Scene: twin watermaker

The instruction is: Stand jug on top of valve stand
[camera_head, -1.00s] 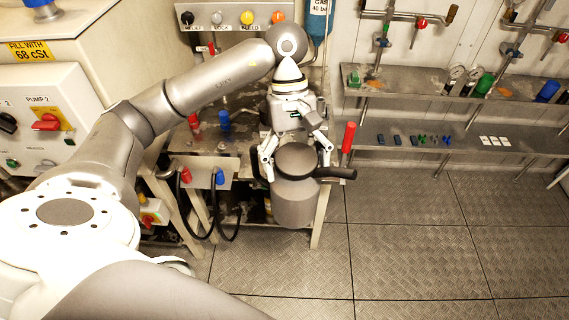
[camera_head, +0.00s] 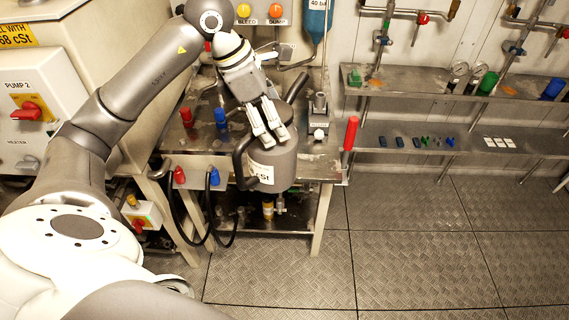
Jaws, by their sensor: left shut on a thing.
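The grey jug (camera_head: 284,164) has a white label, a dark handle at its left and a spout pointing up to the right. My left gripper (camera_head: 270,136) reaches down onto it from above and is shut on it, with its fingers at the jug's upper part. The steel bench (camera_head: 315,168) with red and blue fittings appears to be the valve stand. The jug overlaps the bench's front edge in the head view. I cannot tell whether it touches the bench top. My right gripper is not in view.
A small metal fitting (camera_head: 319,115) stands on the bench right of the jug. Red (camera_head: 187,117) and blue (camera_head: 221,119) fittings stand left of it. Black hoses (camera_head: 182,220) hang at the front left. A red handle (camera_head: 350,134) rises at the right. The floor at right is clear.

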